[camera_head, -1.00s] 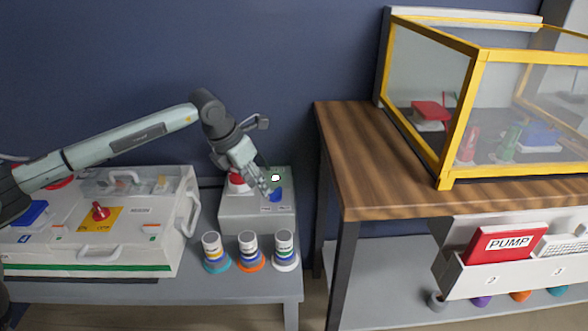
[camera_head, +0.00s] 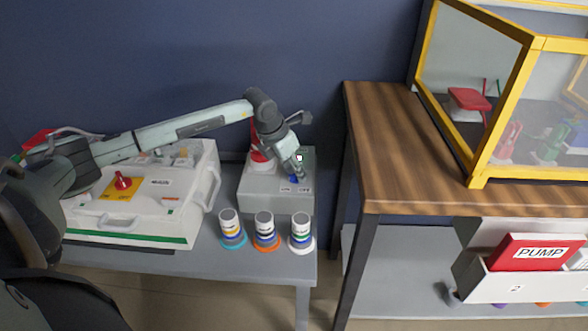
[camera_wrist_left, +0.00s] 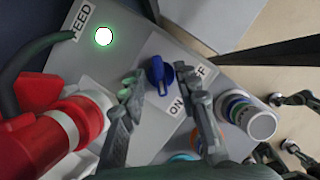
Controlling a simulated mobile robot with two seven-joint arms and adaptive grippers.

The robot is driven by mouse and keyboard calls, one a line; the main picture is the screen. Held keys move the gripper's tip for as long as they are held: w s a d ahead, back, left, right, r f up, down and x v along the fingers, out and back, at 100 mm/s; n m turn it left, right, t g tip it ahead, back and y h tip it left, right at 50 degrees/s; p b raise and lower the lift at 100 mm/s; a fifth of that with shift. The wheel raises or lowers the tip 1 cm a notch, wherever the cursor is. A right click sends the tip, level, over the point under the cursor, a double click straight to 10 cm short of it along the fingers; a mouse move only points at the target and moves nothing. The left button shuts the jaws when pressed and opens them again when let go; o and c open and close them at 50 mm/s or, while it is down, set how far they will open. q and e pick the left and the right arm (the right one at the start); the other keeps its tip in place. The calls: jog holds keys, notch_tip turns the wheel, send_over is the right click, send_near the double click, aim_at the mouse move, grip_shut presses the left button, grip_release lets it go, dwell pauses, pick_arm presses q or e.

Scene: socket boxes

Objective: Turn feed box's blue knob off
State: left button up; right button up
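The feed box (camera_head: 255,192) is a grey box on the low bench in the head view. Its blue knob (camera_wrist_left: 157,75) shows in the wrist view beside ON and OFF labels; its ridge points roughly toward ON. A round light (camera_wrist_left: 104,36) near the FEED label glows white-green. My left gripper (camera_wrist_left: 161,84) is open, its fingers on either side of the knob in the wrist view; I cannot tell whether they touch it. In the head view the gripper partly covers the knob (camera_head: 293,178). My right gripper (camera_wrist_left: 282,122) appears at the wrist view's right edge, fingers apart.
Banded cylinders (camera_head: 265,230) stand in front of the box. A white case (camera_head: 130,225) lies left. A wooden table (camera_head: 400,170) with a yellow-framed enclosure stands right.

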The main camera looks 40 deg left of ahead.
pick_arm(q)
grip_shut()
pick_arm(e)
jog(key=shift+w+r, duration=0.15)
jog(key=shift+w, duration=0.15)
jog(key=shift+s, duration=0.15)
